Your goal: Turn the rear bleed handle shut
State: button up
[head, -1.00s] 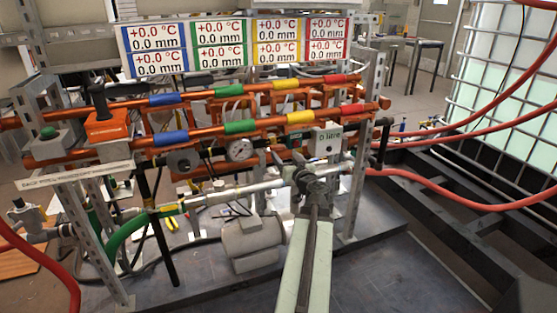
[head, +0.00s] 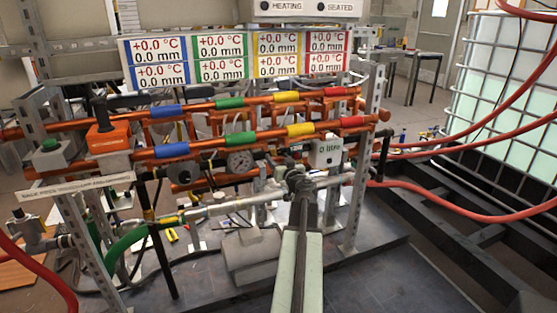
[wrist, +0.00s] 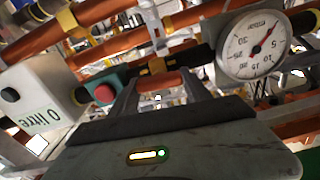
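My gripper (head: 300,183) reaches out over the floor plate to the front of the orange pipe rack. In the wrist view its two fingers (wrist: 161,88) stand apart, with an orange part and clutter showing behind the gap. A dark bar with a yellow band (wrist: 155,67) crosses just beyond the fingertips; I cannot tell whether they touch it. I cannot tell which part is the rear bleed handle. Black upright handles show on the orange box (head: 108,137) at left and at the right end of the rack (head: 383,150).
A round gauge (wrist: 253,47) is right of the fingers, and a red button (wrist: 104,93) and a white litre box (wrist: 42,105) are left. A silver pipe (head: 235,205) runs below the rack. Red hoses (head: 460,202) cross at right. Display panels (head: 235,60) hang above.

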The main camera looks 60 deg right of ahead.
jog(key=c, duration=0.3)
jog(key=shift+c, duration=0.2)
jog(key=shift+m, duration=0.4)
jog(key=m, duration=0.3)
jog(key=shift+s+d+m, duration=0.1)
jog(key=shift+m, duration=0.2)
jog(key=m, duration=0.3)
jog(key=shift+f+m, duration=0.1)
jog(key=shift+m, duration=0.2)
jog(key=m, duration=0.4)
jog(key=shift+s+d+f+m, duration=0.1)
jog(key=shift+m, duration=0.2)
jog(key=shift+f+m, duration=0.1)
jog(key=shift+m, duration=1.8)
jog(key=shift+b, duration=0.3)
